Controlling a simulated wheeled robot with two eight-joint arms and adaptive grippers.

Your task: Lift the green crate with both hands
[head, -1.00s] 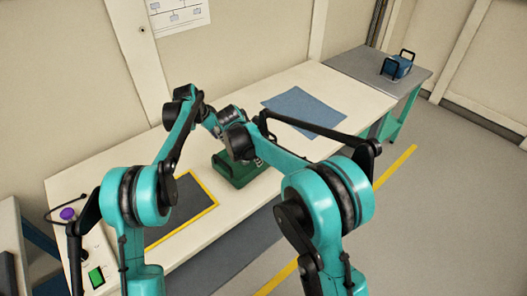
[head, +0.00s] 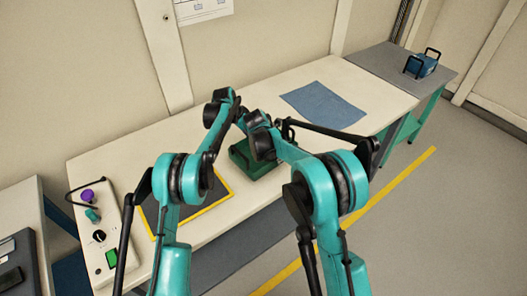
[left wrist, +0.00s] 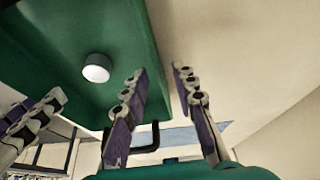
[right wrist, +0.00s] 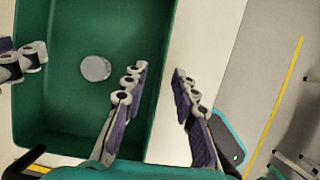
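The green crate (head: 264,172) sits on the pale bench, largely covered by my arms in the head view. It holds a white round object (left wrist: 96,67), which also shows in the right wrist view (right wrist: 95,69). In the left wrist view my left gripper (left wrist: 159,71) is open, one finger over the crate and the other beyond its side wall. In the right wrist view my right gripper (right wrist: 159,70) is open the same way, its fingers either side of the crate's side wall. Neither finger pair is visibly closed on the wall. Fingertip contact cannot be told in the head view.
A yellow-edged dark mat (head: 214,204) lies left of the crate; a control box (head: 104,232) stands at the left end. A blue mat (head: 322,104) lies behind right. A blue case (head: 422,67) stands on the far grey table (head: 385,62). Bench surface between is clear.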

